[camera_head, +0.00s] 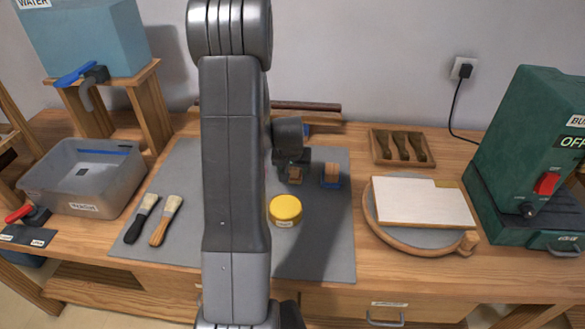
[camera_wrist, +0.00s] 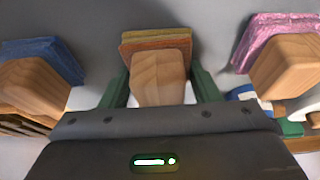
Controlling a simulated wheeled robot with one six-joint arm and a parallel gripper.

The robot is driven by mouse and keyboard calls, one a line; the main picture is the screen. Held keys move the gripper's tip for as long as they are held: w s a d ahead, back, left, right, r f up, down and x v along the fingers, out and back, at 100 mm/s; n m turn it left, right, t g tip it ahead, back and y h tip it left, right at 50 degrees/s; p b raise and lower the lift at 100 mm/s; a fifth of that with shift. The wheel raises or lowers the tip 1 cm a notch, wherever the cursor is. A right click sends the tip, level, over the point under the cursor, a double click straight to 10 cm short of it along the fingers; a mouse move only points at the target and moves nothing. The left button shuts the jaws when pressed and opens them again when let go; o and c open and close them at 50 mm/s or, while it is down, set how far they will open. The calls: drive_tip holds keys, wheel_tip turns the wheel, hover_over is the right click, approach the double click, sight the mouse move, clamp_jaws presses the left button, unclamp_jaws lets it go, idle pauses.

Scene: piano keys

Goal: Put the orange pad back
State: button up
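The orange pad (camera_wrist: 155,39) backs a wooden block (camera_wrist: 160,77) that stands between the green fingers of my gripper (camera_wrist: 160,88) in the wrist view. The fingers are close along both sides of the block; I cannot tell whether they press on it. In the head view my gripper (camera_head: 294,170) points down over the grey mat, with the orange pad's block (camera_head: 295,176) under it, low at the mat. A blue-padded block (camera_head: 331,175) stands to its right; it is at the left in the wrist view (camera_wrist: 40,75). A pink-padded block (camera_wrist: 285,60) is at the right there.
On the grey mat (camera_head: 330,245) are a yellow-lidded jar (camera_head: 285,210) and two brushes (camera_head: 165,220). A grey tub (camera_head: 84,180) stands left; a round board with a white slab (camera_head: 423,203) and a green machine (camera_head: 535,150) stand right. My arm hides the mat's middle.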

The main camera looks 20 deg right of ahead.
drive_tip(key=o, duration=0.4)
drive_tip(key=shift+r, duration=0.1)
drive_tip(key=shift+r+p, duration=0.2)
drive_tip(key=shift+p, duration=0.15)
drive_tip(key=v, duration=1.1)
drive_tip(key=shift+r, duration=0.35)
drive_tip(key=shift+s, duration=0.15)
